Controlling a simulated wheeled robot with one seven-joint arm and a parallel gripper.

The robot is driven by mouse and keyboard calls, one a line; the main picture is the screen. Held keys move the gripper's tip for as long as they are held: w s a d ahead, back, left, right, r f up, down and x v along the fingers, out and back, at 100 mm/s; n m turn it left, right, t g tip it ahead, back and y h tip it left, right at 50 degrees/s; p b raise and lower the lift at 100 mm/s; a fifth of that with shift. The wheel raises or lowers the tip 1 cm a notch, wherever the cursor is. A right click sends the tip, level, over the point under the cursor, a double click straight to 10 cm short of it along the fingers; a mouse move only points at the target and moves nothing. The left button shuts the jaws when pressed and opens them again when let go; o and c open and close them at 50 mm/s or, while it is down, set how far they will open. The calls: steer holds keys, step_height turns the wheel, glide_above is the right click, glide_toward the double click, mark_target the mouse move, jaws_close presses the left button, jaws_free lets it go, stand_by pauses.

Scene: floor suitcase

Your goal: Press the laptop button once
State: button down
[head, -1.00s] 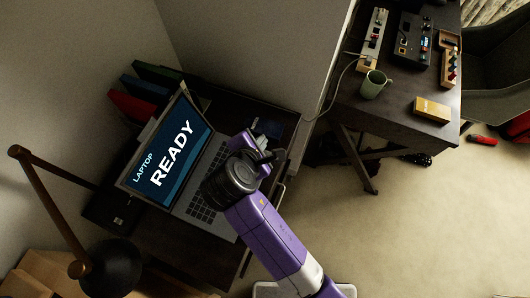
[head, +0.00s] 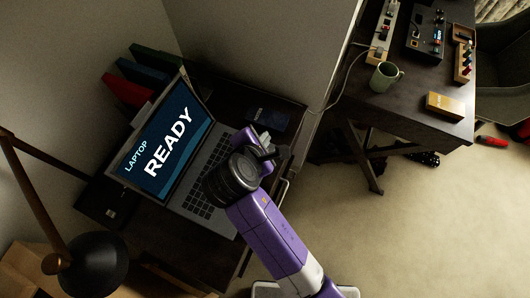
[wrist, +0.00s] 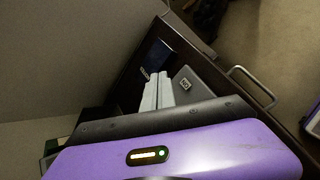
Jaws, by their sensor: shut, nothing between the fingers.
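The laptop (head: 209,163) stands open on a dark desk at the left of the head view. Its screen (head: 163,146) reads "LAPTOP READY". My gripper (head: 265,139) is over the right end of the laptop, and my arm hides part of the keyboard side. In the wrist view its two pale fingers (wrist: 157,80) are together and empty. Just right of them there is a grey laptop surface (wrist: 205,82) with a small pale square mark (wrist: 184,84), which looks like the button. I cannot tell whether the fingertips touch anything.
A desk lamp (head: 92,263) stands at the lower left. Coloured binders (head: 140,78) are behind the laptop. A dark booklet (head: 269,112) lies beyond my gripper. A second table at upper right holds a green mug (head: 384,77) and a yellow box (head: 445,105). Open floor lies at right.

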step_height(320, 180, down, 3)
steer(key=shift+f+b, duration=0.1)
steer(key=shift+b, duration=1.1)
steer(key=shift+f, duration=0.8)
steer(key=shift+f, duration=0.1)
stand_by(0.3)
steer(key=shift+f, duration=0.3)
steer(key=shift+f, duration=0.45)
stand_by(0.6)
steer(key=shift+s+d+f, duration=0.1)
steer(key=shift+s+f, duration=0.05)
steer(key=shift+f, duration=0.45)
stand_by(0.5)
steer(key=shift+r, duration=0.15)
steer(key=shift+r+p, duration=0.9)
steer(key=shift+p, duration=0.25)
steer(key=shift+r, duration=0.1)
